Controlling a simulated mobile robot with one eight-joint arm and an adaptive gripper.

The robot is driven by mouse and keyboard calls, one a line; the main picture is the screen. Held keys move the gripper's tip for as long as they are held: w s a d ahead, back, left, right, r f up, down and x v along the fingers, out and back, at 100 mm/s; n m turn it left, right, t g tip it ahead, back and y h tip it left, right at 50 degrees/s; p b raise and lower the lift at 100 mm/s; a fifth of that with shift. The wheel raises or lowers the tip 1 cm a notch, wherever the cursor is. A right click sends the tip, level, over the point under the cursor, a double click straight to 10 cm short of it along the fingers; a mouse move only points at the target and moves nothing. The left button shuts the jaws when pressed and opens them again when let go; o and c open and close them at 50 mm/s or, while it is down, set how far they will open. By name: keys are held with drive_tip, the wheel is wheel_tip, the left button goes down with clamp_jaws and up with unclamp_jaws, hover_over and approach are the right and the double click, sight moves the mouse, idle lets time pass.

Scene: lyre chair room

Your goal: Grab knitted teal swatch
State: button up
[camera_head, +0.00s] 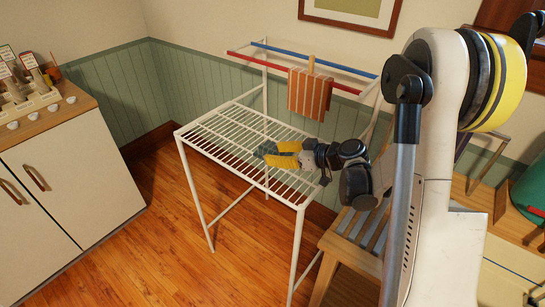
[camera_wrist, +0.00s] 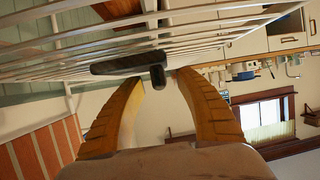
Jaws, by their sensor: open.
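A small grey-teal piece (camera_head: 265,148), which looks like the knitted teal swatch, lies on the white wire rack (camera_head: 228,133), at the tips of my gripper. My gripper (camera_head: 277,153) reaches in from the right, low over the slats, with its two yellow fingers apart. In the wrist view my gripper (camera_wrist: 158,80) is open, and a dark flat thing (camera_wrist: 128,64) with a short stub lies against the slats just beyond the fingertips. It is probably the same swatch, but its knit does not show. I cannot tell whether the fingers touch it.
An orange striped cloth (camera_head: 307,93) hangs by a peg on the red rail behind the rack; it also shows in the wrist view (camera_wrist: 45,150). A blue rail (camera_head: 313,58) runs behind. A wooden slatted chair (camera_head: 352,243) stands in front at right. A white cabinet (camera_head: 65,185) is at left.

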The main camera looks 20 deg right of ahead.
drive_tip(key=shift+x, duration=1)
drive_tip(key=shift+c, duration=0.2)
clamp_jaws()
drive_tip(key=shift+r, duration=0.1)
